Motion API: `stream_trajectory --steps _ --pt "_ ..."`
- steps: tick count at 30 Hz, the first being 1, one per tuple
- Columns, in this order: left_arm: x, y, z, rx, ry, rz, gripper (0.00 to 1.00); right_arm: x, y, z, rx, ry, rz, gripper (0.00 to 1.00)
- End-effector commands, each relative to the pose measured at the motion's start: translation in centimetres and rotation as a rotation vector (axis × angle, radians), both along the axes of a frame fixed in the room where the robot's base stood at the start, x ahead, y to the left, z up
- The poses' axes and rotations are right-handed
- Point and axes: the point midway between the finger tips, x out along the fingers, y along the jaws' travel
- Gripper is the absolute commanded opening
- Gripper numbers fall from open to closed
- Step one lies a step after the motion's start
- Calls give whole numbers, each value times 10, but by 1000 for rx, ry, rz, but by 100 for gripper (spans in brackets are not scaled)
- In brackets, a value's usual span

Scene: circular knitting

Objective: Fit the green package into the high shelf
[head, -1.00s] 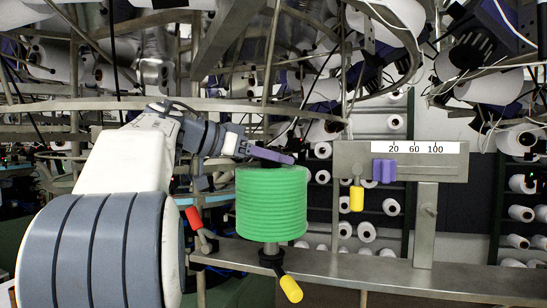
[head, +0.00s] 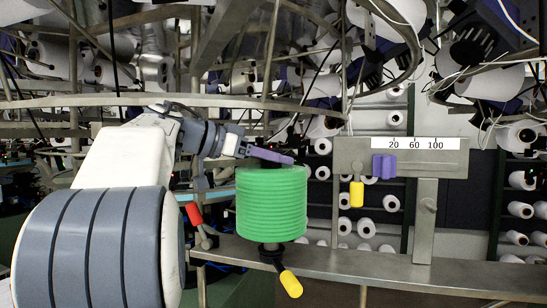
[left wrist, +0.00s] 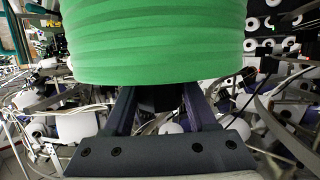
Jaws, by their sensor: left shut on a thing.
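The green package (head: 271,203), a ribbed upright cylinder, is in the middle of the head view. My left gripper (head: 287,159) reaches in from the left, its purple fingers at the package's top edge. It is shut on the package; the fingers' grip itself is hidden. In the left wrist view the package (left wrist: 155,40) fills the top, with the gripper (left wrist: 158,95) running up to it. The package shows just above a dark fitting with a yellow handle (head: 290,284); I cannot tell if they touch. Racks of white cones (head: 391,203) stand behind; I cannot tell which is the high shelf.
A steel beam (head: 400,275) runs across the lower right, carrying a bracket with a scale (head: 415,144) and a purple block (head: 384,166). Another yellow handle (head: 356,193) and a red handle (head: 194,213) stick out nearby. Pipes and cones crowd the space above.

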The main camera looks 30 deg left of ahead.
Motion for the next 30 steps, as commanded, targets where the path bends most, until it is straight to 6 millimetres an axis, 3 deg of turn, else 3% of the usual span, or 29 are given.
stream_trajectory --steps 30 --pt "0 0 -5 0 -2 1 0 0 0 0 0 0 0 95"
